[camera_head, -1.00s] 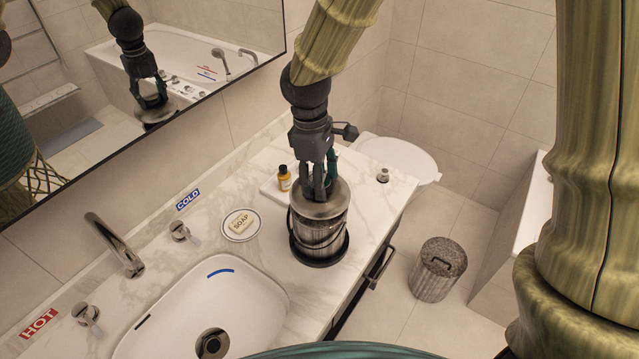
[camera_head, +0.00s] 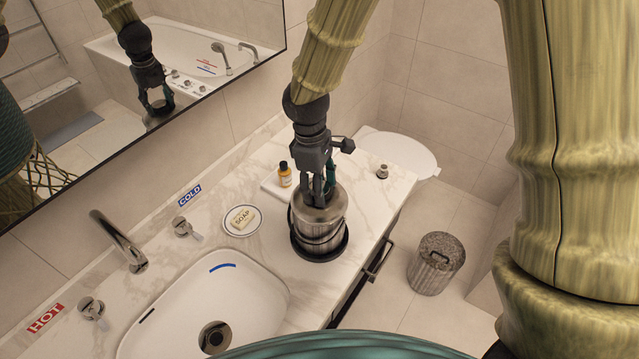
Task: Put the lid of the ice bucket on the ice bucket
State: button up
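The metal ice bucket (camera_head: 318,232) stands upright on a dark round base on the marble counter, right of the sink. Its grey round lid (camera_head: 309,212) lies over the bucket's mouth and looks about level. I cannot tell whether it sits fully on the rim. My gripper (camera_head: 321,203) points down from above, its fingertips at the middle of the lid. The fingers hide the lid's middle, and I cannot tell whether they grip it.
A soap dish (camera_head: 231,229) lies left of the bucket, and a small amber bottle (camera_head: 285,179) stands on a white tray behind it. The faucet (camera_head: 118,243) and sink (camera_head: 250,318) are at left. A lidded bin (camera_head: 434,270) stands on the floor at right.

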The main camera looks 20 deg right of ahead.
jog(key=shift+f, duration=0.1)
jog(key=o, duration=1.5)
jog(key=shift+c, duration=0.2)
notch_tip(320, 180, up, 13)
jog(key=a+b, duration=0.1)
jog(key=b, duration=0.2)
jog(key=shift+w+f+b, duration=0.2)
jog(key=shift+w+b, duration=0.1)
jog(key=shift+w, duration=0.15)
